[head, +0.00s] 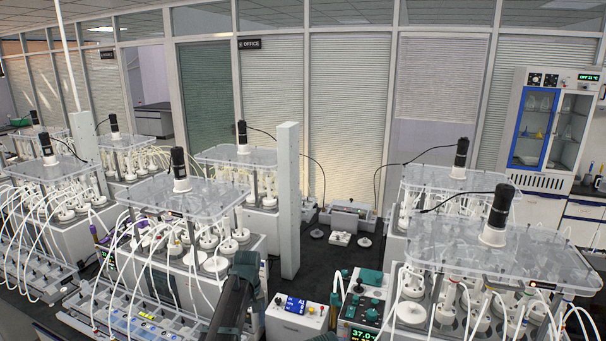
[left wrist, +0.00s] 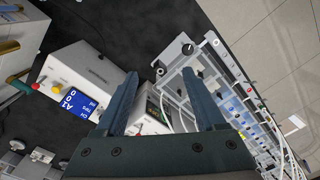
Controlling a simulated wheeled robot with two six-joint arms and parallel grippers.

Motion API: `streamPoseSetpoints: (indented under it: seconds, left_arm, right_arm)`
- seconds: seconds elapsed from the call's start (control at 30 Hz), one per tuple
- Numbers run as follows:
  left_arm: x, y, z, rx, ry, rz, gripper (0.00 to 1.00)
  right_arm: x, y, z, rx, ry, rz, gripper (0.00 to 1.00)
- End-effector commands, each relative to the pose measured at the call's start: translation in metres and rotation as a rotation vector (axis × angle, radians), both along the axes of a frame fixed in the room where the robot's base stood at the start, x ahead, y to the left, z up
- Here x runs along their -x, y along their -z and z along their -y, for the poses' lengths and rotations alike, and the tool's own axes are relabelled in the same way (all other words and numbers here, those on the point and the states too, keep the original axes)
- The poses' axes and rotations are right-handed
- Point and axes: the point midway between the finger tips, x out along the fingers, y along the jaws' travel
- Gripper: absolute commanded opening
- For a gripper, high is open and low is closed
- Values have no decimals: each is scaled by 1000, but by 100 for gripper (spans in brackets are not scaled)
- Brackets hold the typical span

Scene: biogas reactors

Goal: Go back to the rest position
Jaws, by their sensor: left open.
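My left gripper (head: 243,268) shows in the head view at the bottom, left of the middle, above the bench in front of a bioreactor unit with white bottles. In the left wrist view its two dark fingers (left wrist: 160,85) stand wide apart with nothing held between them. A white box with a blue display (left wrist: 85,92) lies beyond and left of the fingers there. The same white box (head: 296,314) is right of the gripper in the head view. My right gripper does not show clearly in either view.
A clear-lidded reactor unit (head: 178,196) stands left of the gripper and another (head: 495,250) at the right. A white post (head: 289,200) rises from the dark bench. A valve rack with tubing (head: 145,322) lies at the front left. A control box with a green readout (head: 362,318) stands at front.

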Motion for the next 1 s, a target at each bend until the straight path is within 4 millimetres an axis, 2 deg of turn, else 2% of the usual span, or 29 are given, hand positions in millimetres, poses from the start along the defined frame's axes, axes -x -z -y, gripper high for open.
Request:
streamPoseSetpoints:
  seconds: [0.03,0.17,0.3,0.4,0.5,0.6,0.7,1.0]
  left_arm:
    - [24,19,12,-4,50,-4,72]
    - [81,53,41,-15,215,-15,72]
    - [162,100,70,-32,456,-33,72]
    - [209,124,83,-42,607,-45,72]
    - [243,141,90,-51,723,-55,72]
    - [265,151,93,-57,801,-62,72]
    - [275,154,95,-60,843,-67,72]
    - [276,153,96,-61,855,-68,72]
  right_arm:
    - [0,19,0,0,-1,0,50]
    - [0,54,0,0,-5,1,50]
    - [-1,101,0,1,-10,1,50]
    - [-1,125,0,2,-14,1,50]
    - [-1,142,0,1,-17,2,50]
    - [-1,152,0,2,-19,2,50]
    - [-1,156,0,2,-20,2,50]
    - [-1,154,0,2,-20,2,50]
